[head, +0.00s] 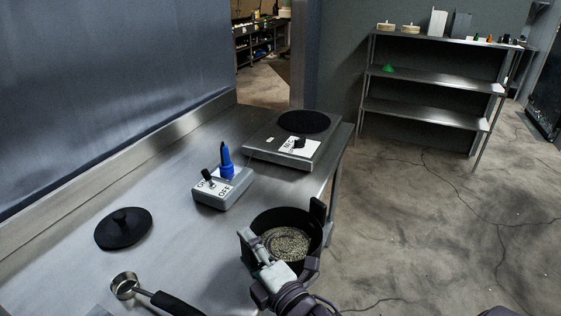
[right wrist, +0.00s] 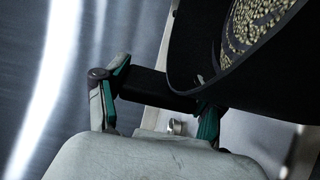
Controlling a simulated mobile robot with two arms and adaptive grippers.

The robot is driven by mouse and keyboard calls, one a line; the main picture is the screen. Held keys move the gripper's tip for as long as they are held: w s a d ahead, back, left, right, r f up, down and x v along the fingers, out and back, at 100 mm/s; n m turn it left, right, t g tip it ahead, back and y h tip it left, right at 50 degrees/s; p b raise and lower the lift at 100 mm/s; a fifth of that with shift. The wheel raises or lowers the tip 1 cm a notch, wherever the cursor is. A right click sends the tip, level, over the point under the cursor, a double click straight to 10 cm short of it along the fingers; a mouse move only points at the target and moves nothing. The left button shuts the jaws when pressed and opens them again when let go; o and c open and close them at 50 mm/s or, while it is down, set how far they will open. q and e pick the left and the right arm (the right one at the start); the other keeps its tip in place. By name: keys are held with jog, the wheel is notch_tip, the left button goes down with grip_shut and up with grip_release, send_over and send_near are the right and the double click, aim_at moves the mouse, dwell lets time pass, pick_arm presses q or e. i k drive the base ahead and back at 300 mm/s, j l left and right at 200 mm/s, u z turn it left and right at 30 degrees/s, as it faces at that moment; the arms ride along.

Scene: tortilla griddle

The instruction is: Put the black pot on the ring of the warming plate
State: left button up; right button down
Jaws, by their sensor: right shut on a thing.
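The black pot (head: 262,219), with pale grains inside, is at the right edge of the steel table in the head view. I cannot tell whether it touches the table. My right gripper (head: 259,263) is shut on the pot's near handle; in the right wrist view the dark handle (right wrist: 155,88) lies between its fingers, beside the pot wall (right wrist: 190,60). The warming plate (head: 267,143) stands farther back on the table, with an empty round black ring (head: 303,121) on top and a black knob on its front. My left gripper is not in view.
A grey ON/OFF switch box (head: 222,193) with a blue part on it stands between pot and plate, to the left. A black lid (head: 123,230) and a black-handled metal scoop (head: 125,284) lie at left. Floor is clear right of the table (head: 170,250); shelves (head: 425,110) stand behind.

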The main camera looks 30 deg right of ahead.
aim_at(304, 120)
jog(key=i+l+u, duration=0.1)
jog(key=l, duration=0.55)
jog(key=i+l, duration=0.1)
jog(key=l, duration=0.6)
jog(key=i+l+u, duration=0.1)
jog(key=l, duration=0.45)
jog(key=i+l+u, duration=0.1)
jog(key=l, duration=0.45)
jog(key=i+l, duration=0.2)
jog(key=l, duration=0.35)
jog(key=i+l+u, duration=0.15)
jog(key=l, duration=0.4)
jog(key=i, duration=0.15)
